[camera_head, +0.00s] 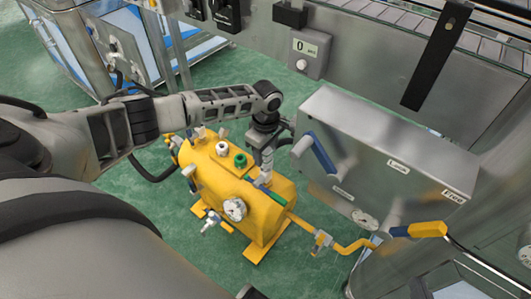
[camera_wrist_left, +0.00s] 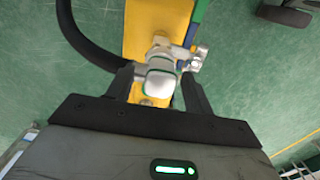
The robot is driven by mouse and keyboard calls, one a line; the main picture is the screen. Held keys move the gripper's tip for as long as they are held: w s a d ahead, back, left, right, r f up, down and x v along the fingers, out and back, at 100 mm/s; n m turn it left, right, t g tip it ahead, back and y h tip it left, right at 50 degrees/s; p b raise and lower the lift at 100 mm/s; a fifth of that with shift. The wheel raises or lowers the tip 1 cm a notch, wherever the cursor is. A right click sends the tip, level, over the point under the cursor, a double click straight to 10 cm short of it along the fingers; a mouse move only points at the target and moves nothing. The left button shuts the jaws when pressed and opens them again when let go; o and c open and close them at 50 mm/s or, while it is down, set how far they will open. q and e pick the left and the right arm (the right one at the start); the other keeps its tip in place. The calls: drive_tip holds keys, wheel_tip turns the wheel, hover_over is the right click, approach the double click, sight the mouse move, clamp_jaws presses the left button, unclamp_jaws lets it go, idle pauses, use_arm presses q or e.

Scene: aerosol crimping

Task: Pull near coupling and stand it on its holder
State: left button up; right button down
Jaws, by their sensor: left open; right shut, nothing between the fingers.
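My left gripper (camera_head: 268,142) reaches in from the left and points down over the right end of the yellow tank (camera_head: 265,215). A silver coupling (camera_head: 267,163) stands on the tank just below it. In the left wrist view the coupling (camera_wrist_left: 161,84) shows as a pale rounded metal fitting between the two dark fingers of my left gripper (camera_wrist_left: 159,92). The fingers are open on either side of it, and I cannot tell whether they touch it. I cannot pick out the coupling's holder. My right gripper is not in view.
The tank carries a white-capped fitting (camera_head: 222,148), a green cap (camera_head: 240,160) and a gauge (camera_head: 235,209). A steel box with a blue lever (camera_head: 324,155) stands close on the right. A black hose (camera_wrist_left: 82,42) curves beside the tank.

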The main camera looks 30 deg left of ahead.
use_arm(q)
drive_tip(key=shift+p, duration=0.3)
idle(0.5)
idle(0.4)
clamp_jaws()
